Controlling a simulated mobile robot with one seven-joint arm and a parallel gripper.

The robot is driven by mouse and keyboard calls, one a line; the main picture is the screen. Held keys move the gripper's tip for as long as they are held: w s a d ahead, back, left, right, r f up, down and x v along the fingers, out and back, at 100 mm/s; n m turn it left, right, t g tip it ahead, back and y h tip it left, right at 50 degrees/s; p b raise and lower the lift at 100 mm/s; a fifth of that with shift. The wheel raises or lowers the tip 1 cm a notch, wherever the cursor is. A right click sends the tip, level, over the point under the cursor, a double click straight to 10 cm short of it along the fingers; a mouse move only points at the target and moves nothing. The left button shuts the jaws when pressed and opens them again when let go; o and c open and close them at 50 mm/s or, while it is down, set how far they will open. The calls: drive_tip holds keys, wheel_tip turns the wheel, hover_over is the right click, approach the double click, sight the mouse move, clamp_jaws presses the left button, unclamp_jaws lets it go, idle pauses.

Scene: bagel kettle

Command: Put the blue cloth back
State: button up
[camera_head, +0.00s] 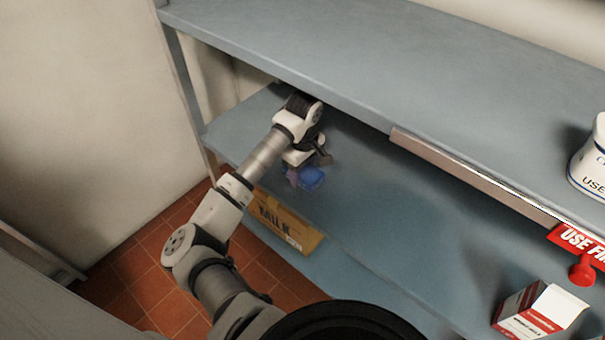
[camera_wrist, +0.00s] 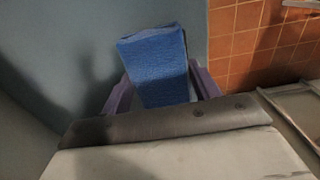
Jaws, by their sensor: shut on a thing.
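The blue cloth (camera_head: 311,179) is a small folded bundle at the end of my arm, over the middle shelf near its left front edge. My gripper (camera_head: 301,177) is shut on it. In the wrist view the cloth (camera_wrist: 157,66) stands out between the two purple fingers of my gripper (camera_wrist: 160,92), with the shelf surface behind it. I cannot tell whether the cloth touches the shelf.
The middle shelf (camera_head: 385,205) is bare around the cloth. The upper shelf (camera_head: 400,65) overhangs it from behind. A cardboard box (camera_head: 283,222) sits lower, below the front edge. A red-and-white carton (camera_head: 538,312) and a white tub (camera_head: 592,165) are at the right.

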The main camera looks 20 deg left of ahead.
sight(303, 178)
drive_tip(key=shift+a, duration=0.2)
drive_tip(key=shift+w+f+p, duration=0.1)
drive_tip(key=shift+f+p, duration=0.4)
drive_tip(key=shift+f, duration=1.25)
drive_tip(key=shift+f, duration=0.15)
drive_tip(key=o, duration=0.9)
drive_tip(key=shift+o, duration=0.2)
drive_tip(key=shift+r+b, duration=0.6)
drive_tip(key=shift+r, duration=3.3)
